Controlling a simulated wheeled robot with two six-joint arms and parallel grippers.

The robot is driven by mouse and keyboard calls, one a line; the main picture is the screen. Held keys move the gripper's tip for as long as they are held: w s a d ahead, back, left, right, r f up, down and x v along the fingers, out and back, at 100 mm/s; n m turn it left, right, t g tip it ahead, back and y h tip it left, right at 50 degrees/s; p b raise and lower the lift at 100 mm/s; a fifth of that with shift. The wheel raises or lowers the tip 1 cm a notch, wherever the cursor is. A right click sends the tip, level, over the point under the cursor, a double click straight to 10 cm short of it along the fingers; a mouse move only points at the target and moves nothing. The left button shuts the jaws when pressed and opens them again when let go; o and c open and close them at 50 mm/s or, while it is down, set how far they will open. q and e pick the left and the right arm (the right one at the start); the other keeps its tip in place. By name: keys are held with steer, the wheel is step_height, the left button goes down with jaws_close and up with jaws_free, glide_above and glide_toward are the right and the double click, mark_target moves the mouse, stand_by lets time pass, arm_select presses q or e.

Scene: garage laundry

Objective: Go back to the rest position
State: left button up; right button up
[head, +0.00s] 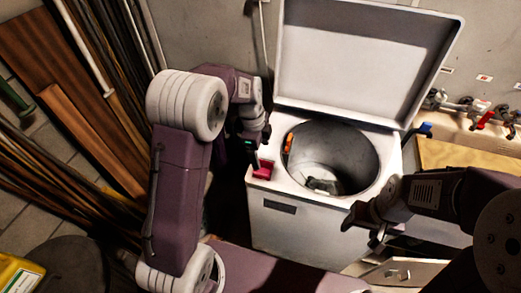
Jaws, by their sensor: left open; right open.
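My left gripper (256,153) is open and points down over the front left corner of a white top-loading washing machine (320,232). A small red item or compartment (263,170) sits just below its fingertips; I cannot tell whether they touch. My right gripper (362,230) is open and empty, in front of the machine's right front side. The machine's lid (365,55) stands up and open. Inside the grey drum (345,150) are an orange item (289,144) on the left wall and a dark item (324,186) at the bottom.
Wooden boards and poles (75,75) lean on the left wall. A yellow container (18,275) is at the lower left. Taps with a red handle (485,120) and a blue handle (425,129) are at the right, above a wooden surface (455,157).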

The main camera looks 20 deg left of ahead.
arm_select(q)
steer(key=s+a+f+n+y, duration=0.1)
steer(key=s+a+n, duration=0.2)
steer(key=s+n, duration=1.4)
steer(key=shift+s+a+f+n, duration=0.2)
steer(key=shift+s+f+n, duration=0.15)
steer(key=shift+n, duration=0.55)
stand_by(0.3)
